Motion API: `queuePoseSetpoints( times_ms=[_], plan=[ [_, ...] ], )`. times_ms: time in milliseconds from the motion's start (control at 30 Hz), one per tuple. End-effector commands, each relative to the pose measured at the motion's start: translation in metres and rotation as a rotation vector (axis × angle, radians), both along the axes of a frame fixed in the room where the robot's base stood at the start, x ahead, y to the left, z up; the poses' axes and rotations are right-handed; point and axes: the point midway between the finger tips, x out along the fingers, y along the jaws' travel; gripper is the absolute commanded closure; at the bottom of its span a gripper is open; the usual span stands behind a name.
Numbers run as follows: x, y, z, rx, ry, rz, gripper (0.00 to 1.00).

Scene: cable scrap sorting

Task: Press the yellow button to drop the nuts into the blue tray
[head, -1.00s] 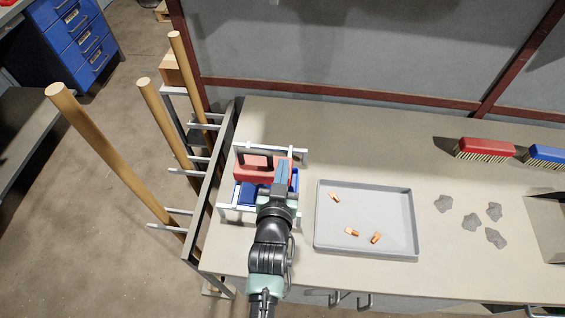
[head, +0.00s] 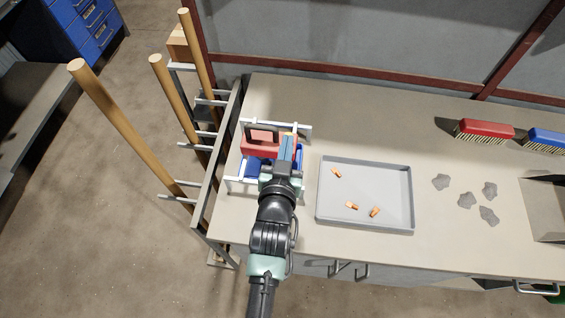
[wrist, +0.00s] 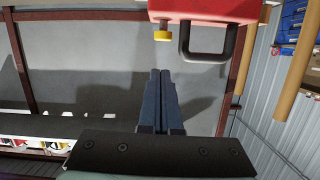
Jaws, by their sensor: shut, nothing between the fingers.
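A red box (head: 259,147) with a black handle sits in a light metal frame at the left end of the bench. The yellow button (wrist: 162,36) sticks out from the red box's side in the wrist view, beside the black handle (wrist: 208,55). The blue tray (head: 252,168) is under the red box, partly hidden by my arm. My gripper (wrist: 161,72) is shut and empty, its fingertips apart from the button in the wrist view. In the head view my gripper (head: 287,146) is at the red box's right end. No nuts can be made out.
A grey tray (head: 333,219) with three copper pieces lies right of the frame. Grey lumps (head: 467,201) and red and blue brushes (head: 485,131) are farther right. Wooden poles (head: 125,125) stand in a rack at left.

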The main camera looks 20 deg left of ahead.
Motion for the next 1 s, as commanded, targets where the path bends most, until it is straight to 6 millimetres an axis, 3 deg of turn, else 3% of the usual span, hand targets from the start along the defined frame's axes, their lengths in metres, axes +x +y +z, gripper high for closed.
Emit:
queuePoseSetpoints(
  times_ms=[200,400,1000],
  plan=[
    [-0.038,-0.011,0.008,0.001,-0.002,0.001,1.00],
    [-0.057,-0.017,0.014,0.001,-0.003,0.000,1.00],
    [-0.062,-0.019,0.017,0.000,-0.004,0.000,1.00]
  ],
)
